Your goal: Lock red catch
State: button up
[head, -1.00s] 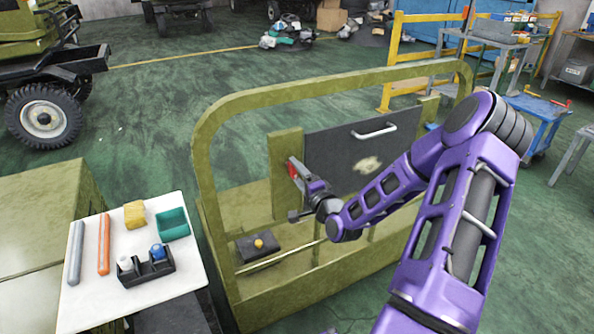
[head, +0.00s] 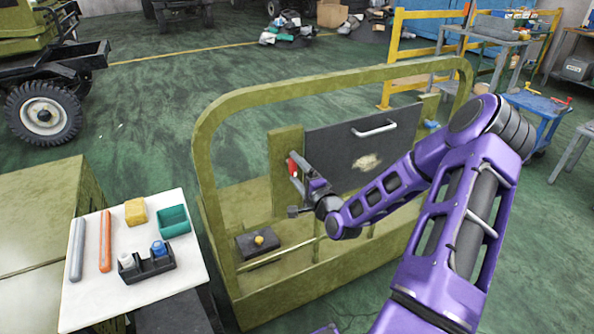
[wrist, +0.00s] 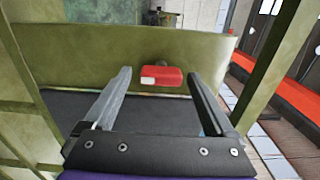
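The red catch (head: 293,168) sits on the olive post (head: 285,150) beside the left edge of a dark panel (head: 345,140) with a pale handle. In the wrist view the catch (wrist: 165,77) is a small red block with a white patch at its left end, in front of an olive surface. My gripper (head: 304,172) is close to the catch. In the wrist view my gripper (wrist: 158,74) is open, one finger to each side of the catch, with clear gaps. I cannot tell whether the catch is within the fingers' depth. In the head view the gripper partly hides the catch.
An olive tubular frame (head: 203,165) surrounds the panel and my forearm reaches over it. A dark block with a yellow knob (head: 259,240) lies inside. A white board (head: 85,300) with tools stands at left. Green floor behind is open.

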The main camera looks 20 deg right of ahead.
jog(key=shift+s, duration=0.1)
jog(key=s, duration=1.7)
jog(key=shift+d, duration=0.3)
